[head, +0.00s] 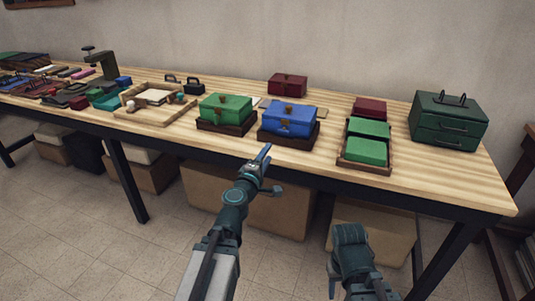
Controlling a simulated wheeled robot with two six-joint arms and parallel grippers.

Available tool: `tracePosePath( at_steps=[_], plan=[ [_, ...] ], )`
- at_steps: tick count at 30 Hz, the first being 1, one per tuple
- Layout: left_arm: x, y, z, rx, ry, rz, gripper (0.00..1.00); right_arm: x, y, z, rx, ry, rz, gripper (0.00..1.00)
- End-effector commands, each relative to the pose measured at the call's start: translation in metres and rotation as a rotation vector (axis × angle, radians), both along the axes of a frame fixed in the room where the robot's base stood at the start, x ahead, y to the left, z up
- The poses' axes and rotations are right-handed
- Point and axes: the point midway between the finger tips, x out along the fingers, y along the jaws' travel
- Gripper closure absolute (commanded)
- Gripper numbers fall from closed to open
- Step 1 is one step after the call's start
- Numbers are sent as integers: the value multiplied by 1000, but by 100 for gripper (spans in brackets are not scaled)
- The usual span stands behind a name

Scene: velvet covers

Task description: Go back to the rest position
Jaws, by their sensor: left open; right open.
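My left gripper (261,160) is in front of the table's front edge, below the blue box; its fingers show open and nothing is in them. My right gripper (340,278) hangs low at the bottom right, in front of the table, apart from everything on it; its fingers are mostly hidden and no held object shows. A blue box (289,119) and a green box (226,107) each sit on a dark tray on the table. A wooden tray (364,166) to the right holds two green covers (367,151) and a dark red one (369,107) lies behind.
The wooden table (440,185) has a dark front edge close to my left gripper. A dark green drawer case (449,121) stands at the right, a dark red box (287,85) at the back. Cardboard boxes (372,226) stand underneath. Tools crowd the left end.

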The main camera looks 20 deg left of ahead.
Motion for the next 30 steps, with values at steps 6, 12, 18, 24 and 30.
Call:
tracePosePath(
  at_steps=[6,12,18,24,30],
  plan=[
    [0,0,0,0,0,0,52,0,0,0,0,0,0,50],
    [-1,-43,17,107,21,-129,52,0,0,24,0,0,0,50],
    [-38,-170,26,493,150,-577,52,0,0,90,0,0,0,50],
    [-120,-233,-1,921,408,-1021,52,0,0,153,0,0,-1,50],
    [-197,-214,-6,1284,746,-1306,52,0,0,204,0,0,-1,50]
  ],
)
